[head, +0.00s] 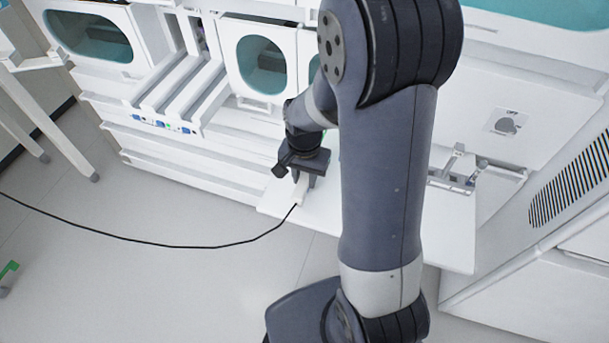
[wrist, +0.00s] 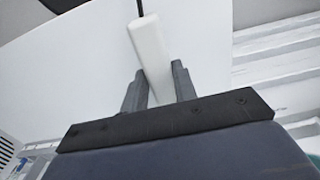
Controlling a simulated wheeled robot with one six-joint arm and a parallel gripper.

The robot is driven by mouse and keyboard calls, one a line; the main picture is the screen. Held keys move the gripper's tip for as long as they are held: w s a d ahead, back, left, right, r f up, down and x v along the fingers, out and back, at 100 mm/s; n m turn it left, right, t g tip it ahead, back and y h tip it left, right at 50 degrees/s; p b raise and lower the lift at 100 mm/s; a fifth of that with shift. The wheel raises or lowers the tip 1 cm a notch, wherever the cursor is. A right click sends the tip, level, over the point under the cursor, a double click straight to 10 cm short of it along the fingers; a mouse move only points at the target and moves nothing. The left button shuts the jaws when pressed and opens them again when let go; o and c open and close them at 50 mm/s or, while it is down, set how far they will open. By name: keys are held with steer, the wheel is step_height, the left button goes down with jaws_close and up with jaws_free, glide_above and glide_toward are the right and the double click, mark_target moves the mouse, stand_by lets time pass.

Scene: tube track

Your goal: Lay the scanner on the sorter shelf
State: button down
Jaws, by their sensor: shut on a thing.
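The scanner (wrist: 149,50) is a white, bar-shaped body with a black cable at its end. My gripper (wrist: 160,88) is shut on it, with one dark finger on each side in the wrist view. In the head view my gripper (head: 304,181) is over the white sorter shelf (head: 275,207), and the scanner's pale end (head: 299,195) shows just below the fingers. The shelf also fills much of the wrist view (wrist: 75,75). I cannot tell whether the scanner touches the shelf. My arm hides the shelf's middle.
The black cable (head: 180,246) runs from the scanner to the left across the floor. A metal fixture (head: 455,175) stands at the right part of the shelf. White machine fronts with teal windows (head: 262,65) and a rail unit (head: 180,95) are behind. A vented cabinet (head: 570,180) is at right.

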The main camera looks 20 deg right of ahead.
steer(key=shift+f, duration=0.25)
steer(key=shift+f+b, duration=0.25)
steer(key=shift+b, duration=0.1)
steer(key=c, duration=1.1)
jaws_free()
steer(key=shift+o, duration=0.2)
step_height(320, 180, up, 11)
steer(key=shift+p, duration=0.45)
steer(key=shift+f, duration=0.2)
